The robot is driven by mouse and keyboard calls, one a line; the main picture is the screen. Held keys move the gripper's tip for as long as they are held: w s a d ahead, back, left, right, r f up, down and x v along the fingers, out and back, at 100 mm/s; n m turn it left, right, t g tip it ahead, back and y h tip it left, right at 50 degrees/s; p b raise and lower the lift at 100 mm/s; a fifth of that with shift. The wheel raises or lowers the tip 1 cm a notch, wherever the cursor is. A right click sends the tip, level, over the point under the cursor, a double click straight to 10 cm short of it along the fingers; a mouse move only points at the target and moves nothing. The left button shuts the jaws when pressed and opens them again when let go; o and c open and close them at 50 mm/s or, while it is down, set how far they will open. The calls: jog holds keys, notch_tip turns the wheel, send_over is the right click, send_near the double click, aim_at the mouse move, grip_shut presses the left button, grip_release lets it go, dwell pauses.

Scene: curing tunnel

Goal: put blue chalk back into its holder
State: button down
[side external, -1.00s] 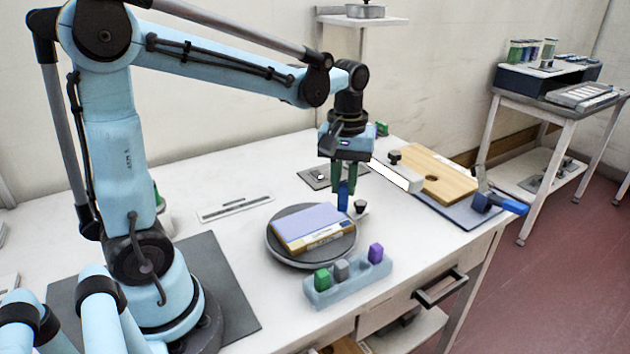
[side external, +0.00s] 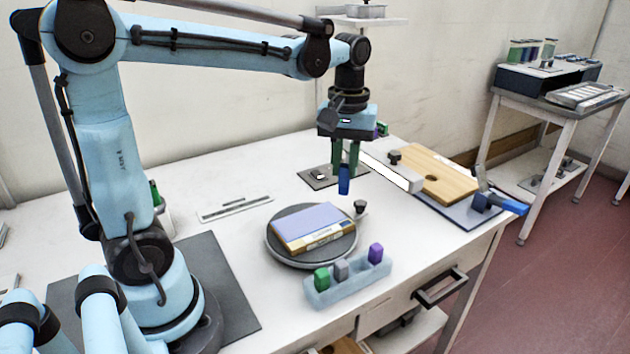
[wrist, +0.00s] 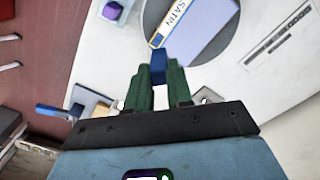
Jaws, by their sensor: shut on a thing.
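My gripper (side external: 345,158) has green fingers, shut on the blue chalk (side external: 344,182), which hangs upright below them above the table, behind the round turntable. In the wrist view the blue chalk (wrist: 158,66) shows between the tips of my gripper (wrist: 157,80). The chalk holder (side external: 347,289) is a pale blue block at the table's front. It carries a green chalk (side external: 321,279), a grey chalk (side external: 341,270) and a purple chalk (side external: 375,253). A gap shows between the grey and purple chalks. In the wrist view the purple chalk (wrist: 112,10) shows at the top.
A purple-topped box (side external: 308,227) lies on the grey turntable (side external: 284,259), between my gripper and the holder. A small black knob (side external: 360,207) stands beside the turntable. A wooden board (side external: 440,176) with a blue-handled tool (side external: 500,204) is at right. Bare table (side external: 240,180) is at left.

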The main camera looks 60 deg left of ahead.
jog(key=s+d+f+m, duration=0.2)
jog(key=d+f+m, duration=0.6)
jog(key=d+m, duration=0.1)
jog(key=shift+s+d+f, duration=0.3)
jog(key=shift+s, duration=0.1)
jog(key=shift+f, duration=0.2)
dwell(1.2)
jog(key=shift+f, duration=0.7)
jog(key=shift+f, duration=0.25)
jog(key=c, duration=0.9)
grip_release()
